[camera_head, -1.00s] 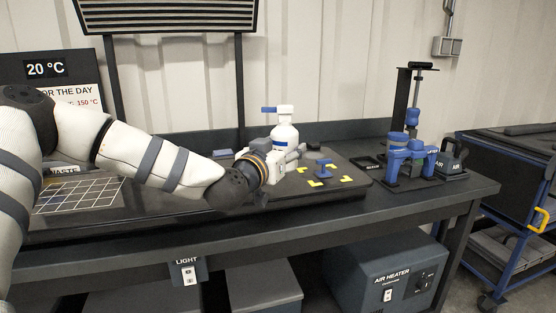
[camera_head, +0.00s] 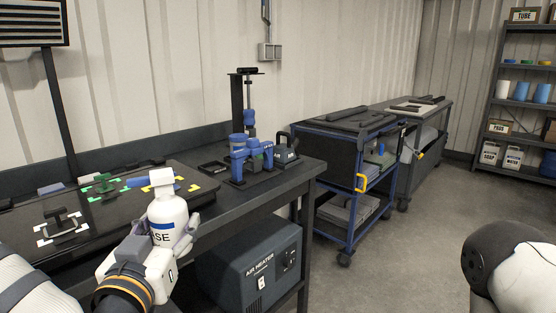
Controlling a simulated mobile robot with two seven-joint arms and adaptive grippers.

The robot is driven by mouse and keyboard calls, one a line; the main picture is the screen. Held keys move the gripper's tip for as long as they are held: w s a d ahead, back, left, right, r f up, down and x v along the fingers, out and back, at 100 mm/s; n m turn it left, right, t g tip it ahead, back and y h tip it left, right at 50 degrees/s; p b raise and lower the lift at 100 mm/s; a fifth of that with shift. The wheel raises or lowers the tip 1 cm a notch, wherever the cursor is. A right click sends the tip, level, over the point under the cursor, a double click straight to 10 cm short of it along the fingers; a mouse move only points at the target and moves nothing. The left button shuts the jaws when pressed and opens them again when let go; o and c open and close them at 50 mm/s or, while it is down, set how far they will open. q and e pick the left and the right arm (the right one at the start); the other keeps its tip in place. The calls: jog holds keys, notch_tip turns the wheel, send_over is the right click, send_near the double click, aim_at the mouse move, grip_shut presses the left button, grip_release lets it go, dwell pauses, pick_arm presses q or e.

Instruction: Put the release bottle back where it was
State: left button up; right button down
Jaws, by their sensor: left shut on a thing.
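The release bottle (camera_head: 168,212) is white with a blue band, a white spray head and the letters "SE" showing on its label. It is upright in the lower left of the head view. My left gripper (camera_head: 170,240) is shut around its lower body and holds it in front of the workbench's edge. The bottle's base is hidden by the gripper. My right arm enters at the lower right, but its gripper is out of view.
The workbench (camera_head: 285,182) carries a dark board with corner marks and a blue press stand (camera_head: 250,150). A blue-framed cart (camera_head: 345,238) stands to its right. A shelf (camera_head: 522,83) at far right holds cups and white bottles. The floor before it is clear.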

pick_arm(q)
jog(key=shift+s+d+f, duration=0.45)
jog(key=shift+s+d, duration=0.05)
jog(key=shift+s, duration=0.05)
jog(key=w+a+r+n+y, duration=0.1)
jog(key=w+a+r, duration=0.4)
jog(key=a+r, duration=0.5)
jog(key=shift+w+r+y, duration=0.15)
jog(key=shift+r+y, duration=0.45)
jog(key=shift+r, duration=0.25)
jog(key=shift+w, duration=0.1)
